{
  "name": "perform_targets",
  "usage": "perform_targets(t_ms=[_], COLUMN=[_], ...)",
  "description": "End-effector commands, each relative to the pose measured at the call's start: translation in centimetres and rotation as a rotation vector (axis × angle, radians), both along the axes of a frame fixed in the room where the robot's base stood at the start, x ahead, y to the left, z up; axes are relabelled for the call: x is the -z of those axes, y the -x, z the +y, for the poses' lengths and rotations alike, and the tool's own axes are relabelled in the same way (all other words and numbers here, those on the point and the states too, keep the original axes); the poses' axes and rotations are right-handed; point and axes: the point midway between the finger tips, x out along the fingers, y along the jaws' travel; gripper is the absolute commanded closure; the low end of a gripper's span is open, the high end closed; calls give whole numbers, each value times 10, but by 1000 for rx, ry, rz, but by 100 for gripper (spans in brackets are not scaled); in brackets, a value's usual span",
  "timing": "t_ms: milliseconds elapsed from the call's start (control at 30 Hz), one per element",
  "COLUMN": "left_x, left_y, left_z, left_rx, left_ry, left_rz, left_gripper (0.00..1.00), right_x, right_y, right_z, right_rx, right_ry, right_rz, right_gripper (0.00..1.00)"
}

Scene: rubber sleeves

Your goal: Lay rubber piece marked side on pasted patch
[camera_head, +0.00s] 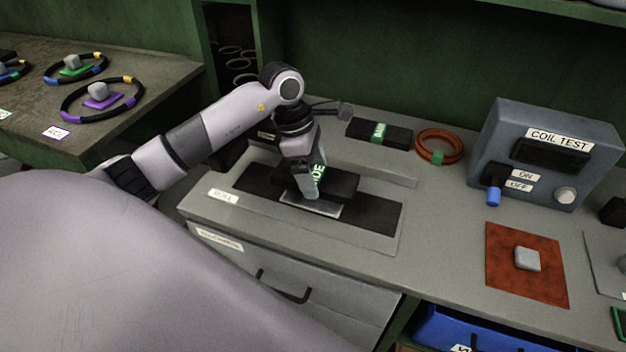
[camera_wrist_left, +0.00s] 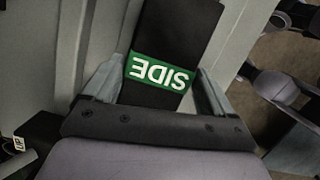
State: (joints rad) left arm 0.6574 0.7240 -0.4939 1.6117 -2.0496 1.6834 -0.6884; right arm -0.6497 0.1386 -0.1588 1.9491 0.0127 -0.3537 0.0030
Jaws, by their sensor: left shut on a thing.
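My left gripper (camera_head: 310,192) is shut on a black rubber piece (camera_head: 340,186) with a green band reading SIDE. In the left wrist view the rubber piece (camera_wrist_left: 165,98) sits between the two grey fingers (camera_wrist_left: 161,92), its green lettered face toward the camera. In the head view it is over a long black strip (camera_head: 378,217) on the grey bench. A pale, shiny patch (camera_head: 318,209) shows on the strip just in front of the piece, partly hidden by the gripper. Whether the piece touches the strip, I cannot tell. My right gripper is not in view.
Another black piece with a green band (camera_head: 362,129) lies behind, beside an orange coil (camera_head: 438,158). A grey COIL TEST box (camera_head: 488,130) stands right, behind a red mat (camera_head: 507,282) holding a grey block (camera_head: 527,258). Ringed items (camera_head: 75,114) lie on the left table.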

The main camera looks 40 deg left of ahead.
Motion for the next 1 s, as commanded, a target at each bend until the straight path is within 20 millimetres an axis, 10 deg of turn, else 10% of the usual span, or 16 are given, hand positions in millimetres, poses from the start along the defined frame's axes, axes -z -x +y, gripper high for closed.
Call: perform_targets(t_ms=[567,600,1000], left_x=[36,35,26], left_y=[0,0,0], left_z=[0,0,2], left_rx=[1,1,0], left_ry=[0,-1,-1], left_rz=[0,1,-2], left_gripper=[55,1,0], right_x=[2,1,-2], right_y=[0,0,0], right_z=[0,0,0], right_rx=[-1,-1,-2], right_ry=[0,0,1], right_rz=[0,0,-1], right_gripper=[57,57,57])
